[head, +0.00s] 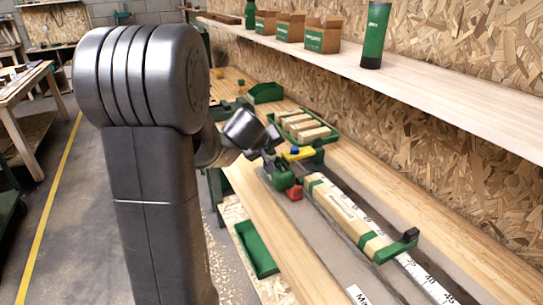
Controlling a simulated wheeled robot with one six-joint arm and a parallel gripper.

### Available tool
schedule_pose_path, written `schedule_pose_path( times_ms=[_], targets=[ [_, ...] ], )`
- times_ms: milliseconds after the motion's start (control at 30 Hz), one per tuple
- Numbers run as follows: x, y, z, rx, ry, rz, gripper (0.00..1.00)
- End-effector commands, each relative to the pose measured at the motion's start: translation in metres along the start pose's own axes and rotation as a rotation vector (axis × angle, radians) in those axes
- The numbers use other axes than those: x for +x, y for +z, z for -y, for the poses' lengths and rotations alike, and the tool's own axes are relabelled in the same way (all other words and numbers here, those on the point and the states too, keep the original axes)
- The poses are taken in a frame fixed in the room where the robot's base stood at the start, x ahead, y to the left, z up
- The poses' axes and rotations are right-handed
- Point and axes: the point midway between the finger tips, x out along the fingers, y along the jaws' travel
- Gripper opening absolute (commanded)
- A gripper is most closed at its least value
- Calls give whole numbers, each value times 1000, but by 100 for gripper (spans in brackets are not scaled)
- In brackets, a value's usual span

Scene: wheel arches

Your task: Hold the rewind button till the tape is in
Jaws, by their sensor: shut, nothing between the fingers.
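A green device (281,179) sits on the workbench below my gripper, with a red part (294,193) on its near side. I cannot tell for sure which part is the rewind button. A white tape with printed numbers (424,278) lies out along the bench, running toward the lower right. My gripper (272,157) is shut with nothing seen in it, just above and behind the green device. Whether it touches the device is too small to tell. My arm hides part of the bench.
A pale wooden bar with green bands (342,208) lies beside the tape, with a dark green stop (397,246) near its end. Yellow (300,154) parts sit behind the device. A green tray of wooden blocks (304,127) stands farther back. A shelf (420,82) overhangs the bench.

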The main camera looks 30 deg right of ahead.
Motion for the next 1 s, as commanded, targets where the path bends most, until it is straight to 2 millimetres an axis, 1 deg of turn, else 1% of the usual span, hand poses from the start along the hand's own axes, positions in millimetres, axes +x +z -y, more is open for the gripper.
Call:
schedule_pose_path(
  times_ms=[367, 767, 1000],
  targets=[
    [-12, -9, -9, 0, -1, 0, 0],
    [-14, -10, -10, 0, 0, 0, 0],
    [-28, -21, -21, 0, 0, -1, 0]
  ],
)
